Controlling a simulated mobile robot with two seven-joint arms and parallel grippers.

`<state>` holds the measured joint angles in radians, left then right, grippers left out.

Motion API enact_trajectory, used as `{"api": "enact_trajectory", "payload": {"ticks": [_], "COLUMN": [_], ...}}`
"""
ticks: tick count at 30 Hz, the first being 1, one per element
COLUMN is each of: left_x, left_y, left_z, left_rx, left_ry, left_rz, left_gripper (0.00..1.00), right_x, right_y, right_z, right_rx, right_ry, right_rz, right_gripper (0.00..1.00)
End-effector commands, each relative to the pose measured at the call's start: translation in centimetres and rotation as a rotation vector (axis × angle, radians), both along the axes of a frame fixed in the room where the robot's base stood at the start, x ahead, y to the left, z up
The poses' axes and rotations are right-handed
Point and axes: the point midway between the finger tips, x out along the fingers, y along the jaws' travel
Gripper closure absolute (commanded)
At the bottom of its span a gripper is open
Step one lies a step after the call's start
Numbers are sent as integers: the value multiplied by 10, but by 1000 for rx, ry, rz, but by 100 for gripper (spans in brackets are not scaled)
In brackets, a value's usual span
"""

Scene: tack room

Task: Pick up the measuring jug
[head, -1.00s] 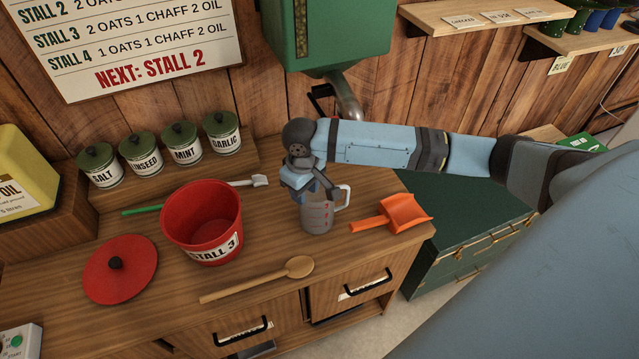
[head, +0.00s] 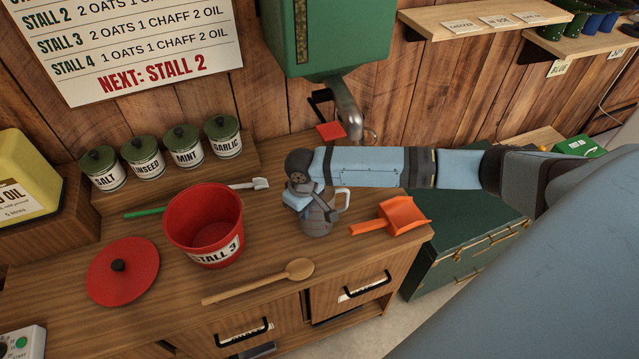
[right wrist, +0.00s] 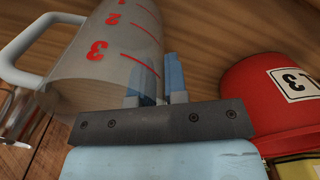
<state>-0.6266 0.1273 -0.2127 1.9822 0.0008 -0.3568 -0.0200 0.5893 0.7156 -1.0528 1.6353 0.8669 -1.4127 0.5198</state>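The measuring jug (head: 317,224) stands on the wooden bench, clear-walled with a pale handle on its right side. In the right wrist view the jug (right wrist: 112,65) fills the upper left, with red marks and numbers 2 and 3. My right gripper (head: 308,205) is over the jug and covers much of its top. In the right wrist view its fingers (right wrist: 161,82) are close together with the jug's side wall between them; one shows through the clear wall, the other is outside. The gripper looks shut on that wall. My left gripper is out of view.
An orange scoop (head: 395,216) lies right of the jug. A red STALL 3 bucket (head: 204,225) stands to its left, its red lid (head: 122,272) beside it. A wooden spoon (head: 262,282) lies in front. A green dispenser (head: 335,35) with a metal spout hangs behind.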

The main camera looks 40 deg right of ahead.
Motion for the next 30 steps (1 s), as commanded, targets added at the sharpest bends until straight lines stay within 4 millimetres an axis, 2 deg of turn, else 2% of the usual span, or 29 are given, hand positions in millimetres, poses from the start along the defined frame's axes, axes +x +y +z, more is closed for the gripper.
{"api": "enact_trajectory", "payload": {"ticks": [17,23,30], "left_x": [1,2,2], "left_y": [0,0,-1], "left_z": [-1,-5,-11], "left_rx": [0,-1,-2], "left_ry": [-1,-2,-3], "left_rz": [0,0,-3], "left_gripper": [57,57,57], "right_x": [1,1,1], "right_y": [0,0,0], "right_z": [7,30,70], "right_rx": [1,1,1], "right_ry": [-3,-4,-4], "right_rz": [0,0,1], "right_gripper": [100,100,100]}}
